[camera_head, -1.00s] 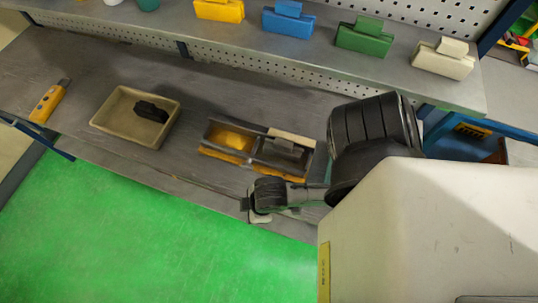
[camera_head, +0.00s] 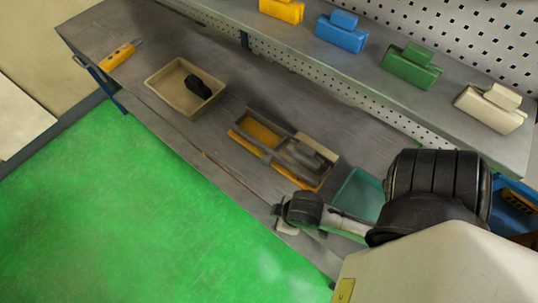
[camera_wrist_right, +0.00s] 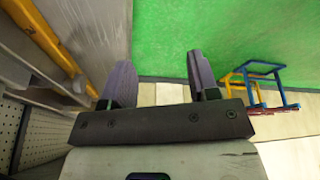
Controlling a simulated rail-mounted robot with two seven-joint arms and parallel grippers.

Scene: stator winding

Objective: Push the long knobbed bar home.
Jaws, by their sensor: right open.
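A grey block (camera_head: 311,155) sits at the tray's right end. My right gripper (camera_wrist_right: 162,80) is open and empty in the right wrist view, its fingers apart over green floor. In the head view my right arm's end is near the bench's front edge, below the tray; its fingers are hard to make out. My left gripper is not in view.
A beige bin (camera_head: 160,91) holding a black part (camera_head: 198,87) stands left of the tray. An orange tool (camera_head: 118,56) lies at the far left. A teal tray (camera_head: 358,196) lies beside my arm. Several coloured blocks stand on the shelf (camera_head: 300,45). Bench between the bin and tray is clear.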

